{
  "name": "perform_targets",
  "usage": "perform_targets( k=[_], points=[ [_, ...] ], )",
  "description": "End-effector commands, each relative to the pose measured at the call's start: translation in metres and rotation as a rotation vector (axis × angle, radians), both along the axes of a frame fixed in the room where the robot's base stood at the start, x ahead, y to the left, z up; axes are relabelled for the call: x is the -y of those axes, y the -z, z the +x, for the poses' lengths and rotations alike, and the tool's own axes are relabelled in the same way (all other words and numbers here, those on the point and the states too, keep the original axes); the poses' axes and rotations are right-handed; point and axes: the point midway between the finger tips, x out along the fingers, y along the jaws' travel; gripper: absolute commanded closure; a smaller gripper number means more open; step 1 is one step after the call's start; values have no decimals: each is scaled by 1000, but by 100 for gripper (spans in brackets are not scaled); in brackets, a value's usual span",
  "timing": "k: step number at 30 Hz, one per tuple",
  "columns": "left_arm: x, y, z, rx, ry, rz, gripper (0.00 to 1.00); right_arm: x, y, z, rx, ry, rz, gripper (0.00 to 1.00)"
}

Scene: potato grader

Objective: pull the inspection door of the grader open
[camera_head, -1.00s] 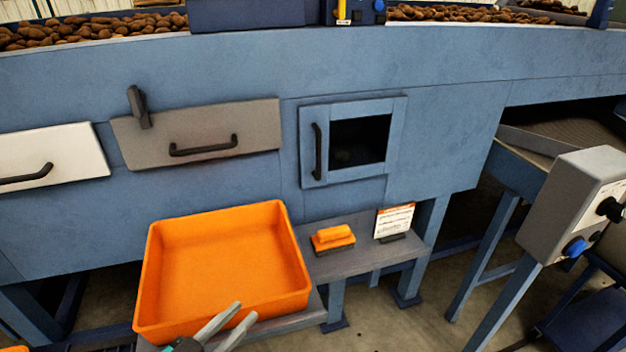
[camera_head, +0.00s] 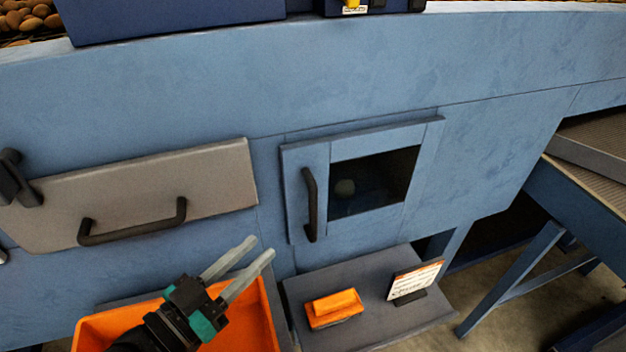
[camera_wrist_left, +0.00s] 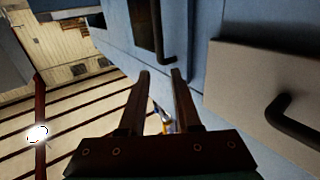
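The inspection door (camera_head: 415,190) is a blue framed panel with a dark window (camera_head: 385,176), and it sits closed in the grader's blue side. Its black vertical handle (camera_head: 310,205) is on the left side of the door. My left gripper (camera_head: 250,262) is open and empty, below and to the left of that handle and apart from it. In the left wrist view, my left gripper's fingers (camera_wrist_left: 160,75) are spread with nothing between them. A black handle (camera_wrist_left: 162,35) on the blue panel shows beyond the fingertips. My right gripper is in neither view.
A grey panel (camera_head: 150,180) with a black handle (camera_head: 130,225) is left of the door. An orange bin (camera_head: 262,315) lies beneath my left gripper. A grey shelf (camera_head: 370,325) below the door holds an orange block (camera_head: 335,308) and a small sign (camera_head: 416,280).

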Motion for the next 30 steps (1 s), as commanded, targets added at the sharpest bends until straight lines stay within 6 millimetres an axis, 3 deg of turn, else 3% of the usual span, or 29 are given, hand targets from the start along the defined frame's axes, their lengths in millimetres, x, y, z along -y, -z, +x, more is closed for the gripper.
perform_targets(
  k=[9, 30],
  points=[
    [18, -2, 24, 5, 0, -2, 68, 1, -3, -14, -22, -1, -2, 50],
    [79, -2, 101, 3, -1, -1, 68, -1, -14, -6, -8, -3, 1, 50]
  ],
)
